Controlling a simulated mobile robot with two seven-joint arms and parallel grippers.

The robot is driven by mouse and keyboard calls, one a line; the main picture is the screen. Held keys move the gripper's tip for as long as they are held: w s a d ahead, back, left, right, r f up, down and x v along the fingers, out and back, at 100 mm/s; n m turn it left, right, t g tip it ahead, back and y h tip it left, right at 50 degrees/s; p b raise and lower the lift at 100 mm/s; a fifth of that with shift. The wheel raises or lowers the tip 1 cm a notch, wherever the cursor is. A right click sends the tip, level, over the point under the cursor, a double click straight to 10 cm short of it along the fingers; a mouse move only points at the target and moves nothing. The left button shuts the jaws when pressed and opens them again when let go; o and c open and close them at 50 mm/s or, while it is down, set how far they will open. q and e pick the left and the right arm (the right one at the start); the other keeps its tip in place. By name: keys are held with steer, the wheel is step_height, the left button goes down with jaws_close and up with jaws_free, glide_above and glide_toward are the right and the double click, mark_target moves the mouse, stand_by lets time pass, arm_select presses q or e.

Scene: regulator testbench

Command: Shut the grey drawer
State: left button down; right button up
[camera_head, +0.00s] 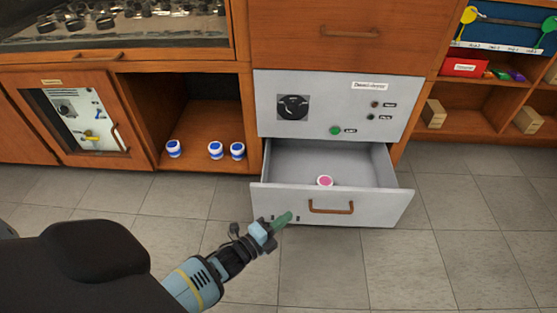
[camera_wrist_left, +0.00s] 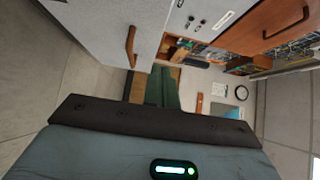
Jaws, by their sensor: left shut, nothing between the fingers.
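The grey drawer (camera_head: 375,205) stands pulled out below the grey control panel (camera_head: 340,100) in the head view. A brown bar handle (camera_head: 331,210) is on its front. A small white jar with a pink top (camera_head: 325,181) is inside. My left gripper (camera_head: 286,219), with green fingers, is shut and empty in front of the left part of the drawer front. I cannot tell whether it touches. In the left wrist view the green fingers (camera_wrist_left: 162,86) are together, and the drawer front (camera_wrist_left: 95,22) with its handle (camera_wrist_left: 131,46) shows at upper left. My right gripper is not in view.
Blue-and-white jars (camera_head: 215,149) stand in the open cubby left of the drawer. A cabinet door with a window (camera_head: 85,118) is further left. Shelves with wooden blocks (camera_head: 434,113) and a red box (camera_head: 465,67) are at right. The tiled floor (camera_head: 470,220) is clear.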

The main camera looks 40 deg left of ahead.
mark_target(308, 190)
arm_select(q)
steer(key=w+b, duration=0.1)
steer(key=w, duration=0.1)
steer(key=w+b, duration=0.1)
steer(key=w, duration=0.2)
steer(key=w+b, duration=0.1)
steer(key=w, duration=0.2)
steer(key=shift+a+f, duration=0.15)
steer(key=shift+a, duration=0.1)
steer(key=shift+w+a+b, duration=0.3)
steer(key=shift+w+b, duration=0.05)
steer(key=shift+w, duration=0.1)
steer(key=shift+a, duration=0.1)
